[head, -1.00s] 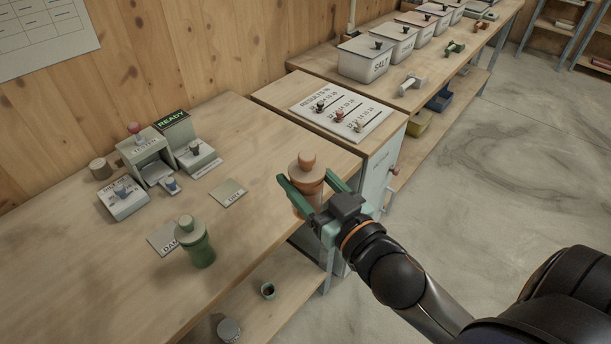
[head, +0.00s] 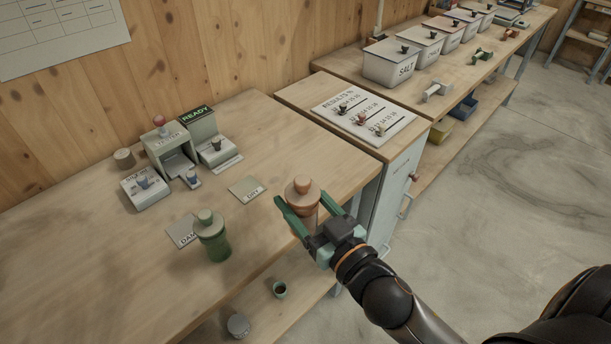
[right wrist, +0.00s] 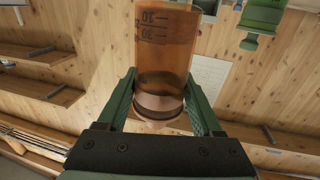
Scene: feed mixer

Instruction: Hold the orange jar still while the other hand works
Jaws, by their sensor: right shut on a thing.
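The orange jar (head: 302,196), with a round lid and knob, is in my right gripper (head: 301,214) near the front edge of the workbench in the head view. The green fingers are closed around its sides. In the right wrist view the jar (right wrist: 166,50) is see-through orange with dark scale marks, and the fingers (right wrist: 162,100) sit on both sides of its lid end. Whether its base touches the bench is hidden. My left gripper is not in view.
A green jar (head: 212,238) stands on the bench to the left, beside a label card (head: 183,231). Another card (head: 248,188) lies behind the orange jar. A tester (head: 172,155) stands farther back. A results board (head: 362,115) lies on the cabinet.

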